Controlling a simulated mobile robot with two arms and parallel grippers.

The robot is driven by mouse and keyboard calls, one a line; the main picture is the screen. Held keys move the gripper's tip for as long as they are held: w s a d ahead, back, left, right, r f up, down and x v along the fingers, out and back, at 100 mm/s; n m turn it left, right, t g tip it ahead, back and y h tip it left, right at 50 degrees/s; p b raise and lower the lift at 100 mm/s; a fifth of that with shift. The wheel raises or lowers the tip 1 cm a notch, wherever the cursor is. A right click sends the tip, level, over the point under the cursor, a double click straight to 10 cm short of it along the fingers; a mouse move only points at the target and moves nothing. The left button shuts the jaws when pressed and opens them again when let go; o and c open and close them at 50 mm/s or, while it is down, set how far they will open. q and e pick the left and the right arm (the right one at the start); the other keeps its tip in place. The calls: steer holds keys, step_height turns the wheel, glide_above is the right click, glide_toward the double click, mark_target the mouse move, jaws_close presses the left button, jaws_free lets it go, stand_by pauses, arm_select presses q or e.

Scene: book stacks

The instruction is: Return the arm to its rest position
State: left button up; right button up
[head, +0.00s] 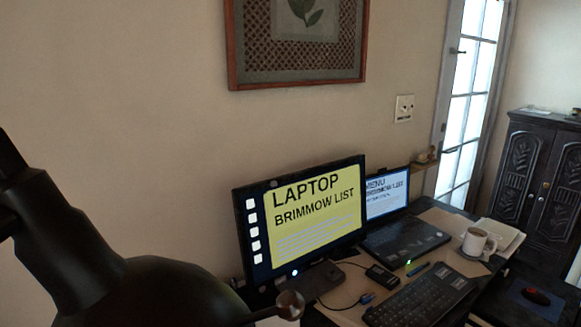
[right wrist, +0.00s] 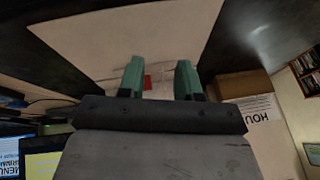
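In the right wrist view my right gripper (right wrist: 158,82) has its two green fingers apart, with nothing held between them. A pale surface with a small red patch shows behind the gap, well beyond the fingertips. In the head view a large dark rounded form, which looks like part of my arm, fills the lower left, close to the camera. No gripper fingers show in the head view. My left gripper is in neither view.
A desk along the wall holds a monitor (head: 300,225), a laptop (head: 405,240), a keyboard (head: 420,297) and a white mug (head: 477,242). A dark carved cabinet (head: 540,185) stands at right. The right wrist view shows a cardboard box (right wrist: 243,84) and bookshelves (right wrist: 305,70).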

steer(key=s+d+r+m+h, duration=0.3)
steer(key=s+d+h, duration=0.1)
steer(key=s+d, duration=1.4)
steer(key=s+f+x, duration=0.1)
steer(key=s+x, duration=0.2)
steer(key=x, duration=0.9)
steer(key=s+f+x, duration=0.1)
steer(key=s+x, duration=0.2)
steer(key=x, duration=1)
steer(key=s+d+f+g, duration=0.1)
steer(key=s+d+f, duration=0.1)
steer(key=s+f, duration=1.3)
steer(key=shift+s+f+g, duration=0.3)
steer(key=shift+s+g, duration=0.1)
steer(key=shift+s, duration=0.3)
